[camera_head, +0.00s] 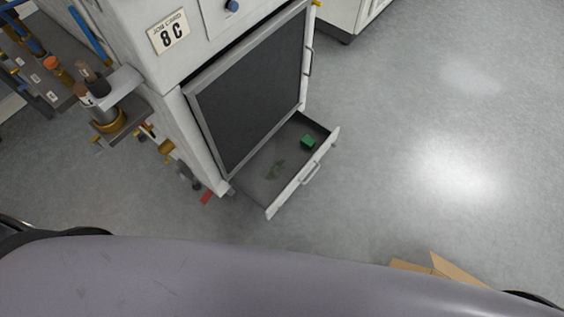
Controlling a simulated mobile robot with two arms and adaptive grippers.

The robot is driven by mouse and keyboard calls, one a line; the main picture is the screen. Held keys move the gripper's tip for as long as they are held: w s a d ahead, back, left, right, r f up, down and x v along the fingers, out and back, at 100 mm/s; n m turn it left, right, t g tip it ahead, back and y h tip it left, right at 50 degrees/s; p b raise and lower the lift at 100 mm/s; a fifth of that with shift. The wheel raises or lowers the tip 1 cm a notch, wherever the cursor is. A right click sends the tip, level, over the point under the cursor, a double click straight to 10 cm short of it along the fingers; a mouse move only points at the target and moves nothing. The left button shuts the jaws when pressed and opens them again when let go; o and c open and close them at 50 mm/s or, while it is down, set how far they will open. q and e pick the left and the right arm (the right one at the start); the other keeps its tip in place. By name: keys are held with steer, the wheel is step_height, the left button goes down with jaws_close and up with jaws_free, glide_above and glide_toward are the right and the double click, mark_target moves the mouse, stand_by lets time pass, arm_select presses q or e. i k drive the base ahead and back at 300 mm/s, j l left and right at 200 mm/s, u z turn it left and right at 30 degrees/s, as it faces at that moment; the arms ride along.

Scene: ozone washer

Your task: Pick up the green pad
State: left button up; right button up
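The green pad (308,141) is a small green block. It lies in the open bottom drawer (287,195) of the white machine (160,85), toward the drawer's far right end. Nothing covers it from this view. A darker green-brown patch (274,169) shows on the drawer floor to its left; I cannot tell what it is. Neither of my grippers can be made out; only dark curved parts show at the lower left and lower right edges.
A dark framed panel (250,90) stands above the drawer. Pipes and brass fittings (112,124) stick out at the machine's left. A cardboard box (440,268) is at the lower right. Another white cabinet (345,15) stands at the top. The grey floor on the right is clear.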

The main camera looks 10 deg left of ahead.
mark_target(308, 142)
steer(key=u, duration=0.55)
steer(key=i+l+u, duration=0.1)
steer(key=l+u, duration=0.15)
steer(key=u, duration=0.2)
steer(key=i+l+u, duration=0.1)
steer(key=l+u, duration=0.15)
steer(key=u, duration=0.15)
steer(key=l+u, duration=0.3)
steer(key=u, duration=0.15)
steer(key=l+u, duration=0.6)
steer(key=u, duration=0.25)
